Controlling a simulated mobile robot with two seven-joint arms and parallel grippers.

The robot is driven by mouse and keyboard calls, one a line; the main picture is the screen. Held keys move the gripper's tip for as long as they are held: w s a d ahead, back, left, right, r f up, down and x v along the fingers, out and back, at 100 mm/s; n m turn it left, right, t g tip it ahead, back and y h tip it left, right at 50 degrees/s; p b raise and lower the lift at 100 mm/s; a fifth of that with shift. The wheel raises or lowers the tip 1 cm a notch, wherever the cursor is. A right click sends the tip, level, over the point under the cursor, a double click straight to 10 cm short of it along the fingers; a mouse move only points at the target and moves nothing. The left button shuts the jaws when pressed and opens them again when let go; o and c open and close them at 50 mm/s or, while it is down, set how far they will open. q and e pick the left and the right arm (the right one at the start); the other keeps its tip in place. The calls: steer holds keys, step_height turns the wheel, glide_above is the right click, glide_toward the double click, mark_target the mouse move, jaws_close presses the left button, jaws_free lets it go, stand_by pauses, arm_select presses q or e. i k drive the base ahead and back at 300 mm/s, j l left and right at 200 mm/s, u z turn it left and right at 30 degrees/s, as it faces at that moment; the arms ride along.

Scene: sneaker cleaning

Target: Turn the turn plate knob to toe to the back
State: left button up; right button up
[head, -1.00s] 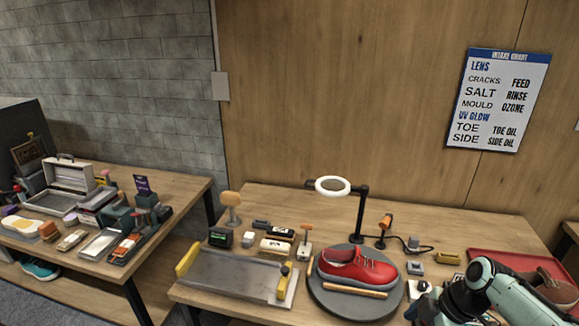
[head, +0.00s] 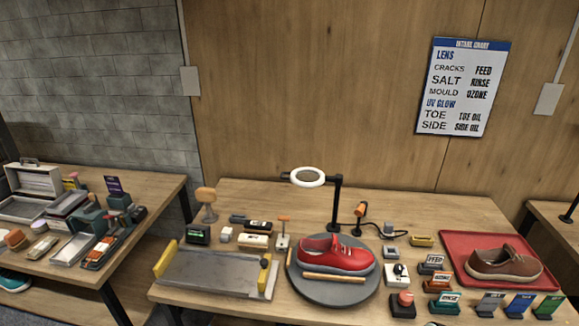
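The dark round turn plate (head: 333,291) lies on the middle table. The red sneaker (head: 337,257) sits on it, lying roughly left to right; its toe appears to point right, though it is small to judge. A light wooden bar (head: 333,277) lies along the front of the shoe. A small white box with a black knob (head: 397,269) stands just right of the plate; I cannot tell for sure that this is the turn plate knob. Neither of my grippers is in view.
A ring lamp (head: 307,177) on a black post stands behind the plate. A red button box (head: 402,305), several labelled blocks (head: 440,283) and a red tray (head: 456,247) with a brown shoe (head: 505,262) are at right.

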mark_target(405, 298)
steer(key=z, duration=1.3)
